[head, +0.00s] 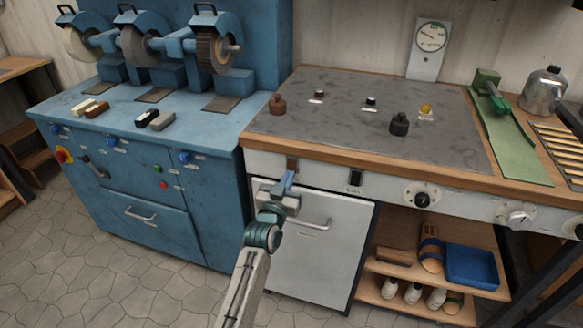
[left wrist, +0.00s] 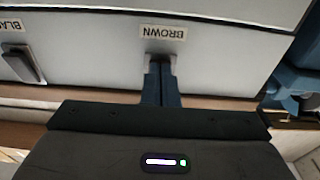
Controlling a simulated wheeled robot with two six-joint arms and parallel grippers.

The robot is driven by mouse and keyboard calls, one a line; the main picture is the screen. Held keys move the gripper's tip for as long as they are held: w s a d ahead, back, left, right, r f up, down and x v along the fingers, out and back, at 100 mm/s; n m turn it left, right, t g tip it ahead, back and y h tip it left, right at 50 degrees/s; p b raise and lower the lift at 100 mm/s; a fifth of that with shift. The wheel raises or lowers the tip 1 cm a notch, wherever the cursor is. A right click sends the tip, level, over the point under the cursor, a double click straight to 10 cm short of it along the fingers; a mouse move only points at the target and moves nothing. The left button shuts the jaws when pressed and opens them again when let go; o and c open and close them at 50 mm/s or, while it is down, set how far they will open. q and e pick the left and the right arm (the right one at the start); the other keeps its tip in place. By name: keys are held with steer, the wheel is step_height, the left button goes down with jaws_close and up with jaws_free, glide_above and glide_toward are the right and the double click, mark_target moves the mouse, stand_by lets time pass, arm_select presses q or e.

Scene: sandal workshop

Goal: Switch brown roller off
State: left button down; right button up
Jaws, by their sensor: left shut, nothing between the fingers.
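The brown switch (head: 292,164) is on the bench's white front panel in the head view. In the left wrist view the BROWN label (left wrist: 163,32) sits just beyond my fingertips, and the switch beside it is mostly hidden by them. My left gripper (head: 289,178) is shut and empty, its tips at or very close to the brown switch; I cannot tell whether they touch. It also shows in the left wrist view (left wrist: 160,70). The switch's position cannot be made out. A small brown knobbed piece (head: 278,104) stands on the grey benchtop above. My right gripper is not in view.
The black switch (head: 355,178) is right of the brown one; it also shows in the left wrist view (left wrist: 20,65). A white cabinet door (head: 318,255) is below. The blue grinding machine (head: 150,190) stands close on the left. A dial knob (head: 422,199) is farther right.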

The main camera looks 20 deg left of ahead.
arm_select(q)
steer(key=shift+w, duration=0.25)
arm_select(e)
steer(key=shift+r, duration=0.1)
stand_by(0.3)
arm_select(q)
steer(key=shift+s, duration=0.1)
steer(key=s, duration=0.8)
steer(key=shift+a, duration=0.15)
steer(key=shift+f, duration=0.1)
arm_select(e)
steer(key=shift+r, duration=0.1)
